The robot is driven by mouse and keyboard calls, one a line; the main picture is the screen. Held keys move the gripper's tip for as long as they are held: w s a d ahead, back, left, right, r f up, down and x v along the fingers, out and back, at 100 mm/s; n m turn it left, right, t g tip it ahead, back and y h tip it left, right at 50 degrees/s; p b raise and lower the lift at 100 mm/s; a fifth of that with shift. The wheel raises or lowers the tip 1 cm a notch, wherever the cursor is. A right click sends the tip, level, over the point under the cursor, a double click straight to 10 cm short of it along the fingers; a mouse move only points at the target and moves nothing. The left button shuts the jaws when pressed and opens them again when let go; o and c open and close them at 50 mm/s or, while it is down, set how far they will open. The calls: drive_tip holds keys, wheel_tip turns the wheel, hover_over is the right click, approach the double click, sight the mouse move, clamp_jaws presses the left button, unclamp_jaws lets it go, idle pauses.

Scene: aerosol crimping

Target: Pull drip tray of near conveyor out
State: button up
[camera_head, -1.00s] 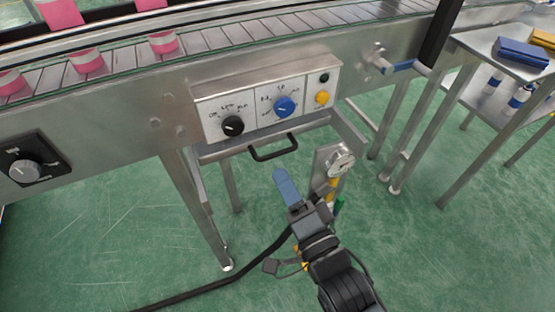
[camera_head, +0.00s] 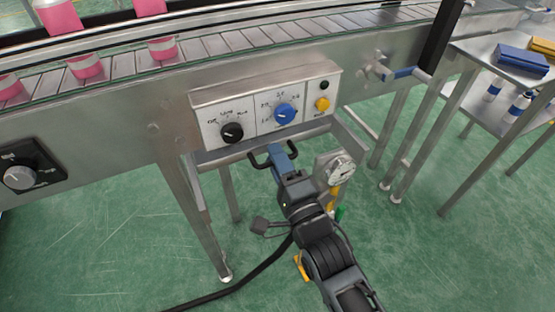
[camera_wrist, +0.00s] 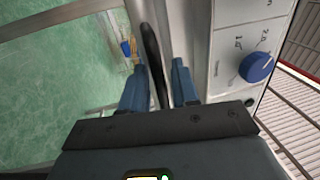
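The drip tray (camera_head: 222,152) is a grey metal piece under the control panel of the near conveyor. Its black handle (camera_head: 259,162) sticks out at the front. My gripper (camera_head: 279,150) is at the handle, with its blue fingers reaching up to it. In the wrist view, the black handle bar (camera_wrist: 151,55) runs between the two blue fingers of my gripper (camera_wrist: 160,80). The fingers are apart, and a gap shows between the bar and the right finger. Whether the left finger touches the bar is hard to tell.
The control panel (camera_head: 265,108) with black and blue knobs sits just above the handle. A conveyor leg (camera_head: 202,215) is at the left. A side table (camera_head: 500,90) stands at the right.

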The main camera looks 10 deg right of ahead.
clamp_jaws()
idle(0.5)
